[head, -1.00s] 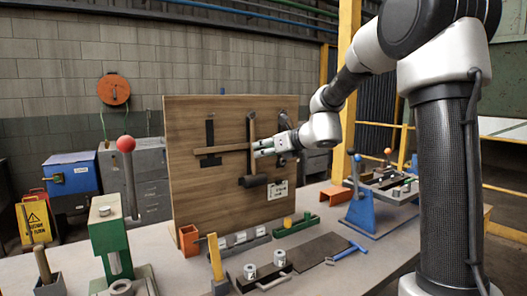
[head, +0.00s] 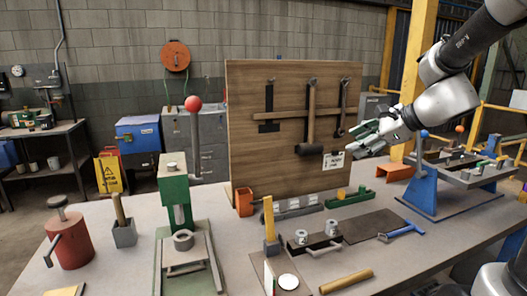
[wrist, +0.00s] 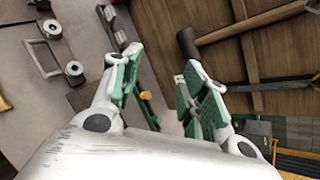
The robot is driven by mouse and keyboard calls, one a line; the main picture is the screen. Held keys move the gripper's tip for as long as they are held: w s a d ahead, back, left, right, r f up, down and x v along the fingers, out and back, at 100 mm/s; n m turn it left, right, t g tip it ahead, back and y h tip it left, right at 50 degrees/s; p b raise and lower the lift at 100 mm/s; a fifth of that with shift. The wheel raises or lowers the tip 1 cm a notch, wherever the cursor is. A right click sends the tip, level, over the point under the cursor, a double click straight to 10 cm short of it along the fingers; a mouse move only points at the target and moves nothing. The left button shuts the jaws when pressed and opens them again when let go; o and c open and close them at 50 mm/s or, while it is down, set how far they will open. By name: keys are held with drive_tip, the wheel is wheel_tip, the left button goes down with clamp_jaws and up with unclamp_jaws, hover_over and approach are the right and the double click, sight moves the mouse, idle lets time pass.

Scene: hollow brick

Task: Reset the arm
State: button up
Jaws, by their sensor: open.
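My gripper (head: 366,140) is at the right edge of the upright wooden tool board (head: 275,165), with my arm reaching in from the upper right. Its green-padded fingers are spread apart and nothing is between them; they also show apart in the wrist view (wrist: 160,85). A mallet (head: 311,120) hangs upright on the board, left of the gripper and apart from it. Its dark head and part of its handle show in the wrist view (wrist: 220,35).
The bench below the board holds a green press (head: 174,195), a red can (head: 70,242), an orange box (head: 245,201), a blue-handled tool (head: 402,231) and a blue stand (head: 422,190) with a rack.

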drive_tip(key=s+d+f+n+g+h, duration=0.2)
drive_tip(key=s+d+n+h, duration=0.1)
drive_tip(key=s+n, duration=0.7)
drive_tip(key=s+d+f+n+g+h, duration=0.1)
drive_tip(key=s+d+n+g+h, duration=0.1)
drive_tip(key=s+n, duration=0.8)
drive_tip(key=shift+s+d+f+n+h, duration=0.35)
drive_tip(key=shift+s+d+h, duration=0.75)
drive_tip(key=shift+s, duration=2.05)
